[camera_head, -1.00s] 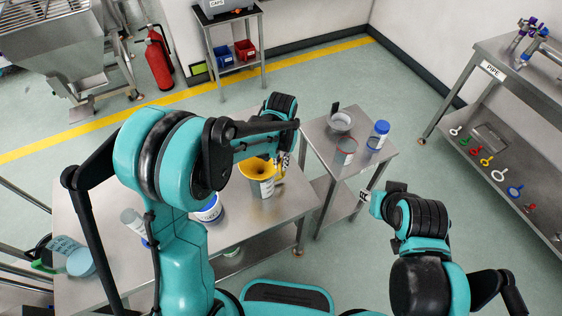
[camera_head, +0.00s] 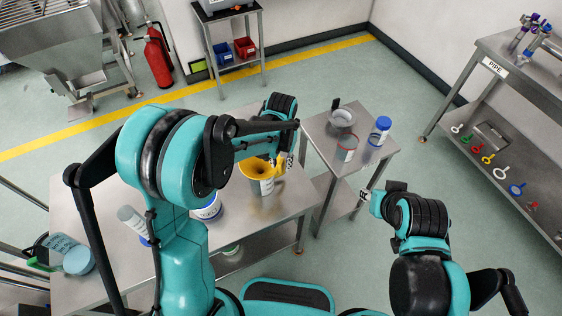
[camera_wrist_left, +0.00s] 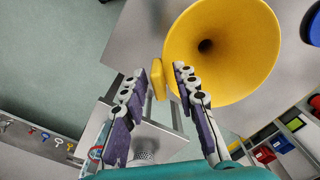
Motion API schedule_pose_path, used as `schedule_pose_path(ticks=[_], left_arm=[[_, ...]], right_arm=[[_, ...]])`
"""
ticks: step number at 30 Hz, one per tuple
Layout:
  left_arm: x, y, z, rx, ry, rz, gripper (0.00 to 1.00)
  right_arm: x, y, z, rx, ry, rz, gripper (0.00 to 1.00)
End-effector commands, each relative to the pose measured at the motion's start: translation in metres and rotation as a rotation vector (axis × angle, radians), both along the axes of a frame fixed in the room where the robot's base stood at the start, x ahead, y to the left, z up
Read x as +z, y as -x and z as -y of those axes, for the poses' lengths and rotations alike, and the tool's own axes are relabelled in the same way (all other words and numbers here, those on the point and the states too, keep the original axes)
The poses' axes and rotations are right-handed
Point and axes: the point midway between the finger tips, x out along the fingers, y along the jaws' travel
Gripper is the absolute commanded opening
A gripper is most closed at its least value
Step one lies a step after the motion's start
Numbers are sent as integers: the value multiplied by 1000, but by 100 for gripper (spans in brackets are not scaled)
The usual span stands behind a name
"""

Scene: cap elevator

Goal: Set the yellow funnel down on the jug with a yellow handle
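The yellow funnel (camera_head: 255,167) sits mouth up on top of the labelled jug (camera_head: 266,186) at the right side of the near table. A yellow handle (camera_head: 281,168) shows beside the jug. In the left wrist view the funnel (camera_wrist_left: 222,45) fills the upper right, and its small yellow tab (camera_wrist_left: 158,79) lies between my left fingertips. My left gripper (camera_wrist_left: 156,76) is open around the tab, with a clear gap on the left. The funnel hides most of the jug there. My right gripper (camera_head: 367,197) is empty, away to the right; its fingers are too small to judge.
The side table holds a bowl (camera_head: 341,118), a red-rimmed clear container (camera_head: 346,149) and a blue-capped bottle (camera_head: 380,131).

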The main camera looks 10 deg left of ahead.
Motion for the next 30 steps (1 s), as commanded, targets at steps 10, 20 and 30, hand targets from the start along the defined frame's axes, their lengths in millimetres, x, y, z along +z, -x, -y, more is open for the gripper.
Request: schedule_pose_path(ticks=[10,20,30], left_arm=[[4,0,0,0,0,0,34],[65,1,0,0,0,0,34],[116,0,0,0,0,0,34]], right_arm=[[0,0,0,0,0,0,34],[0,0,0,0,0,0,34],[0,0,0,0,0,0,34]])
